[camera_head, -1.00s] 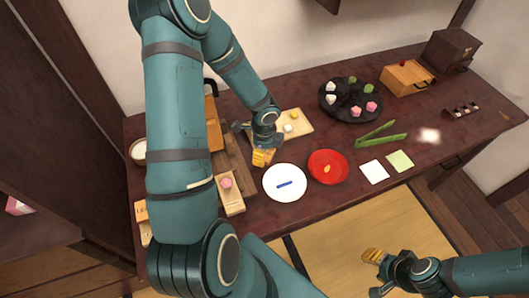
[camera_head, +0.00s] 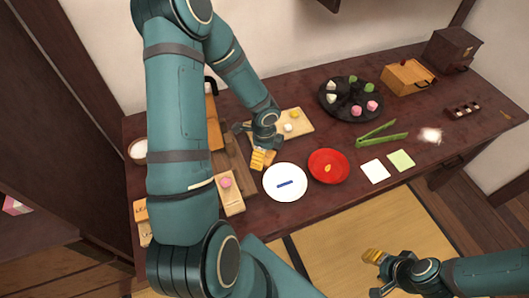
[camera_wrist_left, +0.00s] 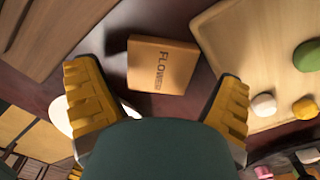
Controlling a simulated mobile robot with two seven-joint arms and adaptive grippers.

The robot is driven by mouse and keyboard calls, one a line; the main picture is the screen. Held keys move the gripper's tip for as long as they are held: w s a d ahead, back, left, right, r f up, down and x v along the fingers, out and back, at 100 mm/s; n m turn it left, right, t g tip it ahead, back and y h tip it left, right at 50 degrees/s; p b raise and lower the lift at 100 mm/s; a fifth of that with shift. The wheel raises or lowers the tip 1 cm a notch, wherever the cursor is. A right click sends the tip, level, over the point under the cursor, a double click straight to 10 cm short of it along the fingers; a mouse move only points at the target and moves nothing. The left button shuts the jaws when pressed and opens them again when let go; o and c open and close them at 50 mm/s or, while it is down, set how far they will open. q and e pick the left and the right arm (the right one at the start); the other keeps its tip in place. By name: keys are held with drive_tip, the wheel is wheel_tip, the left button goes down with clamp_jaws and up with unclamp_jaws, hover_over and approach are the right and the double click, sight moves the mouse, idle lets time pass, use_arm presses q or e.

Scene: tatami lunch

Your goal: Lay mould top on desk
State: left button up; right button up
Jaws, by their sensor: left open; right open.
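The mould top is a tan wooden block marked FLOWER (camera_wrist_left: 162,66). In the left wrist view it appears to lie flat on the dark red-brown desk (camera_head: 330,203), letters up. My left gripper (camera_wrist_left: 158,115) is open, its yellow ribbed fingers on either side of the near part of the view, with the block between and beyond them. In the head view the left gripper (camera_head: 263,158) is low over the desk, just behind the white plate, and mostly covers the block. My right gripper (camera_head: 374,273) is open and empty over the tatami in front of the desk.
A white plate (camera_head: 271,190) with a blue stick, a red dish (camera_head: 316,170), and a pale board (camera_head: 299,117) with small sweets surround the left gripper. A narrow wooden piece (camera_head: 234,205) bears a pink sweet. Green tongs (camera_head: 372,138) lie to the right.

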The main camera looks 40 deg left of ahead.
use_arm(q)
drive_tip(key=shift+r, duration=0.2)
wheel_tip(320, 180, up, 13)
drive_tip(key=p, duration=0.5)
drive_tip(key=shift+p, duration=0.3)
drive_tip(key=shift+f, duration=0.15)
